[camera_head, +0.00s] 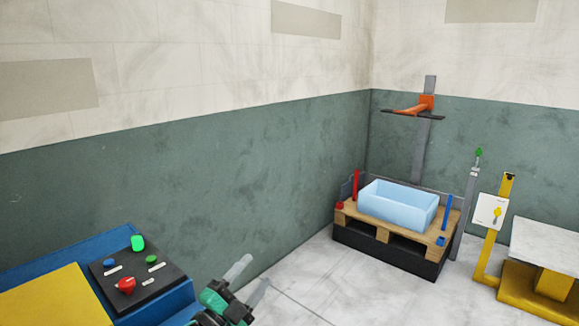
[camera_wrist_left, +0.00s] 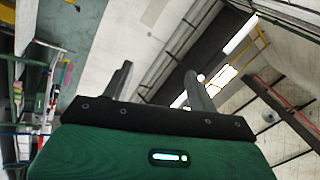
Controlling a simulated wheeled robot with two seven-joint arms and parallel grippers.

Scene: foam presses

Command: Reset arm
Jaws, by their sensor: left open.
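My left gripper (camera_head: 249,279) shows at the bottom centre of the head view, to the right of the control panel. Its two pale fingers are apart with nothing between them. In the left wrist view the gripper (camera_wrist_left: 157,84) has its two dark fingers spread and empty, with the ceiling and walls behind them. My right gripper is in neither view.
A blue and yellow machine with a black button panel (camera_head: 140,273) stands at the lower left, close to my left gripper. A light blue bin (camera_head: 398,207) sits on a wooden pallet (camera_head: 385,226) near the corner. A yellow stand (camera_head: 490,240) is at right. The floor between is clear.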

